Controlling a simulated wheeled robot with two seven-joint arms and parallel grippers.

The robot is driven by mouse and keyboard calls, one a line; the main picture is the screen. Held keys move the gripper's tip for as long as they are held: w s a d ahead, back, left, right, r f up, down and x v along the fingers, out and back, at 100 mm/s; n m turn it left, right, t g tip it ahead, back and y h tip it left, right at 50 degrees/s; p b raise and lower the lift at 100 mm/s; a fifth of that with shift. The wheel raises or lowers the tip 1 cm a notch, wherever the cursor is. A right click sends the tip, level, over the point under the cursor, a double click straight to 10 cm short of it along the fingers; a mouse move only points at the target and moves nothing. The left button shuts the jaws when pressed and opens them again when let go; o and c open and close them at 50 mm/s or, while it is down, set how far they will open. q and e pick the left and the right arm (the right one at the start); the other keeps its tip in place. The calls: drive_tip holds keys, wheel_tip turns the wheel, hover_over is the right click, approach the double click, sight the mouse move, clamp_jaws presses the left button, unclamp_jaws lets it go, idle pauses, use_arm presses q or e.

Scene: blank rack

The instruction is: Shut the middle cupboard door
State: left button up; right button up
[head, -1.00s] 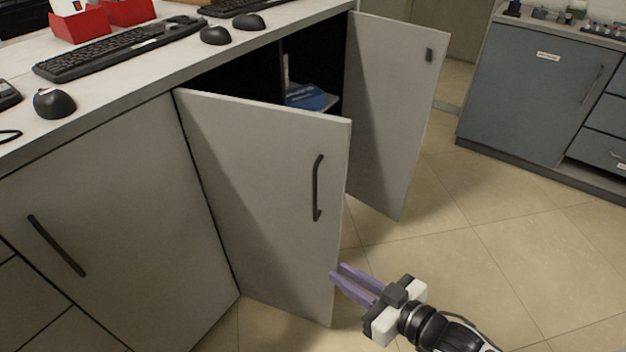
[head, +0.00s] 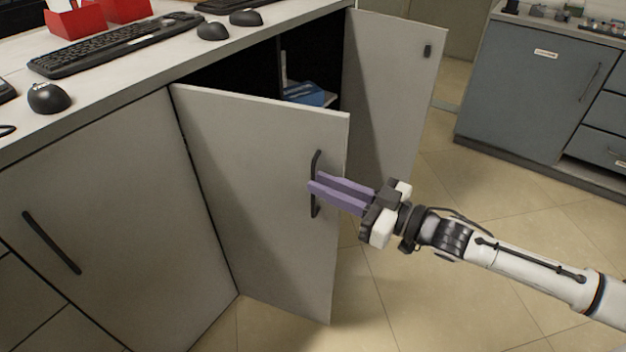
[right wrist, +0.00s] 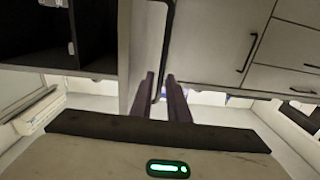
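The middle cupboard door (head: 265,200) is light grey and stands open, swung out from its left side. Its dark vertical handle (head: 316,160) is near the free edge. My right gripper (head: 313,187) is at this handle, its two purple fingers apart and pointing left over the handle's middle. In the right wrist view the fingers (right wrist: 162,85) are parted, with the dark handle (right wrist: 165,45) running down toward the gap between them. I cannot tell whether they touch it. My left gripper is not in view.
The right cupboard door (head: 390,90) also stands open behind the middle one. The left door (head: 100,220) is shut. A blue item (head: 303,93) lies inside the cupboard. Keyboards (head: 115,45) and mice are on the worktop. The tiled floor (head: 480,240) at right is clear.

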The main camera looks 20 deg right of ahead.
drive_tip(key=shift+x, duration=1.6)
clamp_jaws()
drive_tip(key=shift+d, duration=0.1)
